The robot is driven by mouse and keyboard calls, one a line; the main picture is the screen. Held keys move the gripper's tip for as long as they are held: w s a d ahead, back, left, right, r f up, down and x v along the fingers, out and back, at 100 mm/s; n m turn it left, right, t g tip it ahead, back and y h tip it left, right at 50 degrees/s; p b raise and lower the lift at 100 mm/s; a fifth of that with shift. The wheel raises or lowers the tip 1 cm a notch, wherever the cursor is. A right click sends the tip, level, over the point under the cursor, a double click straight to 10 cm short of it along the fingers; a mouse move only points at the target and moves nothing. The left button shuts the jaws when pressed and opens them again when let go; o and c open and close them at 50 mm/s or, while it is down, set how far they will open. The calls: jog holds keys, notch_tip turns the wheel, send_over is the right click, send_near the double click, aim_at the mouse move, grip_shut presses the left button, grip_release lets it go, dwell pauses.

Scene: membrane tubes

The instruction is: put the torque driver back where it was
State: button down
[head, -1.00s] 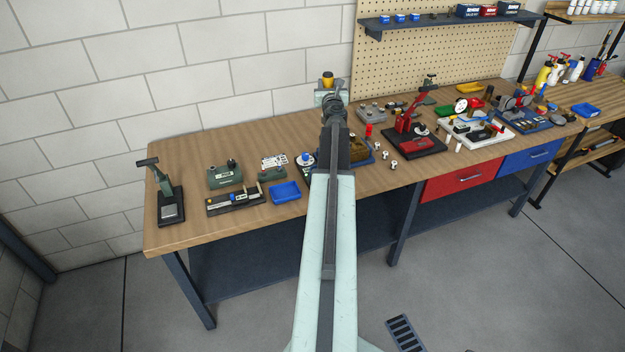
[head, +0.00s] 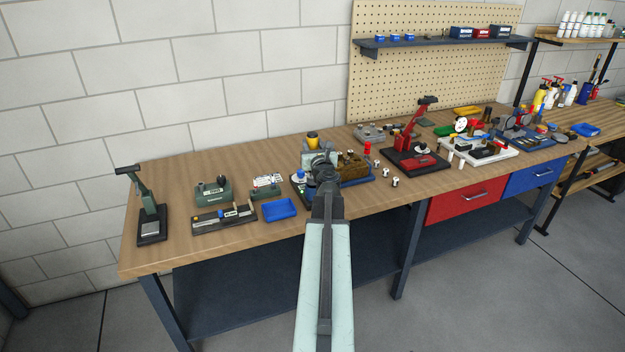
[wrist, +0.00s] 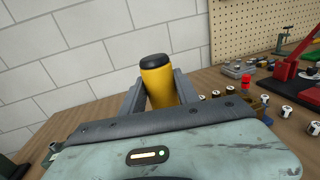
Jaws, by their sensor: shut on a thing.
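The torque driver (wrist: 160,84) shows a yellow body with a black cap, upright between the two fingers of my gripper (wrist: 160,95) in the wrist view. My gripper is shut on it. In the head view the yellow and black top of the torque driver (head: 312,138) rises just beyond my gripper (head: 316,150), over the middle of the workbench (head: 180,165). The driver's lower end is hidden behind my gripper, so I cannot tell whether it touches anything below.
A dark blue base with a brown block (head: 353,166) lies beside my gripper. A blue tray (head: 279,210) and green fixtures (head: 213,193) stand to the left, a red press (head: 415,150) to the right. Several small metal parts (head: 395,182) lie near the front edge.

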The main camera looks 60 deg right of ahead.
notch_tip(320, 180, down, 2)
jog(key=shift+s+a+f+b, duration=0.1)
jog(key=shift+f+b, duration=0.15)
jog(key=shift+b, duration=0.3)
jog(key=shift+s+a+r, duration=0.15)
jog(key=shift+r, duration=0.05)
notch_tip(320, 180, down, 4)
jog(key=b, duration=0.4)
jog(key=shift+r, duration=0.15)
jog(key=c, duration=1.2)
grip_release()
jog(key=shift+w, duration=0.2)
jog(key=o, duration=0.3)
jog(key=shift+w+d+f, duration=0.15)
jog(key=shift+d+f, duration=0.1)
jog(key=shift+d, duration=0.05)
jog(key=shift+a+r+p, duration=0.1)
jog(key=shift+r+p, duration=0.05)
jog(key=shift+p, duration=0.15)
